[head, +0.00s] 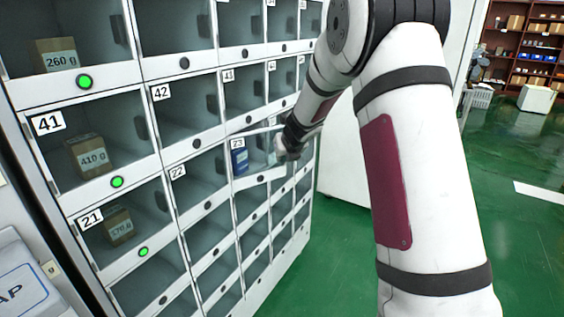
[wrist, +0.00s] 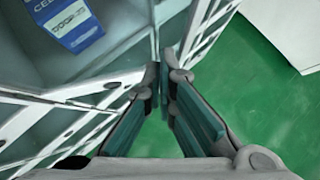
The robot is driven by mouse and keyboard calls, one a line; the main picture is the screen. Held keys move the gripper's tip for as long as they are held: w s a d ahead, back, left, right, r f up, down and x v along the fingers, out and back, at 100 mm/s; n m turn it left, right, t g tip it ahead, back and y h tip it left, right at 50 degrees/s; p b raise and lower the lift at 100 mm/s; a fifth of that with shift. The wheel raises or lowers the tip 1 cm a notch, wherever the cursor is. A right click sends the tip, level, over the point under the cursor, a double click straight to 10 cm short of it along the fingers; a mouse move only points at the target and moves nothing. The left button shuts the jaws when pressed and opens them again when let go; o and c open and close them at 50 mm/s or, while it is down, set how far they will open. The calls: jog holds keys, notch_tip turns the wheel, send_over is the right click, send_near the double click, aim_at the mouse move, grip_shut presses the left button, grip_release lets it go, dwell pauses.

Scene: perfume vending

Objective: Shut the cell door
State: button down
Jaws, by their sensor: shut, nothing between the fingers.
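Cell 23 is in the middle of the locker cabinet in the head view, with a blue box (head: 239,161) inside. Its clear, white-framed door (head: 262,178) appears ajar, standing out from the cabinet front; its exact angle is hard to tell. My gripper (head: 285,150) is at the right part of this door, partly hidden by my arm. In the wrist view the gripper fingers (wrist: 166,78) are together with nothing between them, beside the edge of a clear panel (wrist: 118,28). The blue box (wrist: 72,22) shows at upper left. Contact with the door cannot be told.
Other cells, such as 41 (head: 48,123), 22 and 42, have clear fronts; several show green lights and brown boxes (head: 92,157). My arm crosses the right half of the head view. Green floor (head: 340,250) is open to the right of the cabinet. Shelves (head: 535,45) stand far behind.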

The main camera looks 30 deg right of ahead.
jog(key=shift+w+a+n+y+b, duration=0.15)
jog(key=shift+w+n+y, duration=0.65)
jog(key=shift+w, duration=0.45)
jog(key=shift+w+a+n+y+b, duration=0.15)
jog(key=shift+w+n+y, duration=0.45)
jog(key=shift+w+n, duration=0.55)
jog(key=shift+w+a+n+y+b, duration=0.15)
jog(key=shift+w+n+y, duration=0.6)
jog(key=shift+w, duration=0.6)
